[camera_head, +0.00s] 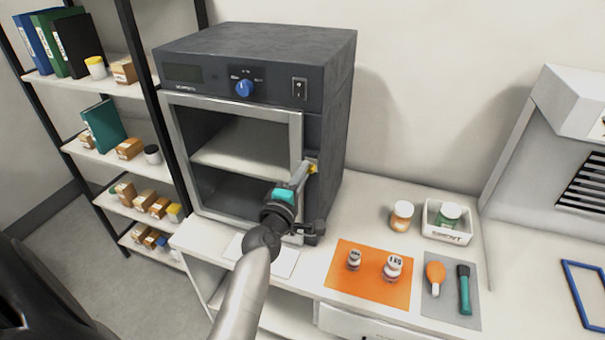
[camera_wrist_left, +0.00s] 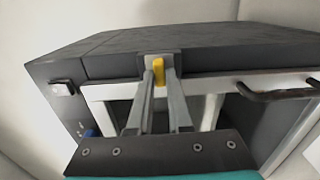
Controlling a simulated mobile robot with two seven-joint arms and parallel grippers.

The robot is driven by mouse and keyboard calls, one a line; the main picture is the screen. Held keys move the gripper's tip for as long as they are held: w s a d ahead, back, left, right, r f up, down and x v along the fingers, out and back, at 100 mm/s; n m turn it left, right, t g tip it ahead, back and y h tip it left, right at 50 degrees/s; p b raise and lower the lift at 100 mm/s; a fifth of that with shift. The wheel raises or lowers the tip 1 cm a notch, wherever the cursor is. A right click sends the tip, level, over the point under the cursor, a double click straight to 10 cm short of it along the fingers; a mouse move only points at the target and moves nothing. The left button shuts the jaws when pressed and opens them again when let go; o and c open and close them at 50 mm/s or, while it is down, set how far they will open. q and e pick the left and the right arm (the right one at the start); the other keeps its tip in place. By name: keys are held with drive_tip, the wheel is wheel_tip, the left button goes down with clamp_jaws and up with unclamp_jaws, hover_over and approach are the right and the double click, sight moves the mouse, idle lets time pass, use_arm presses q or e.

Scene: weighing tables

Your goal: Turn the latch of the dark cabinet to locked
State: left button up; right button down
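The dark cabinet (camera_head: 335,95) stands on the bench with its light-framed glass door (camera_head: 230,105) closed. Its yellow latch (camera_head: 313,169) sits on a small metal plate at the door's right edge. In the left wrist view the latch (camera_wrist_left: 159,71) points along the fingers' line. My left gripper (camera_head: 304,175) is at the latch, and in the left wrist view its two fingertips (camera_wrist_left: 160,76) stand on either side of it. I cannot tell whether they press on it. Part of the latch is hidden by the fingers. My right gripper is not in view.
A dark door handle (camera_head: 315,230) sits below my left gripper; it also shows in the left wrist view (camera_wrist_left: 278,91). An orange mat (camera_head: 340,285) with two weights lies on the bench to the right. A shelf rack (camera_head: 150,85) stands left of the cabinet.

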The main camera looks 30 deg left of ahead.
use_arm(q)
drive_tip(key=o, duration=0.4)
drive_tip(key=shift+o, duration=0.2)
drive_tip(key=b+v, duration=0.2)
drive_tip(key=v, duration=1.3)
drive_tip(key=shift+s+d, duration=0.15)
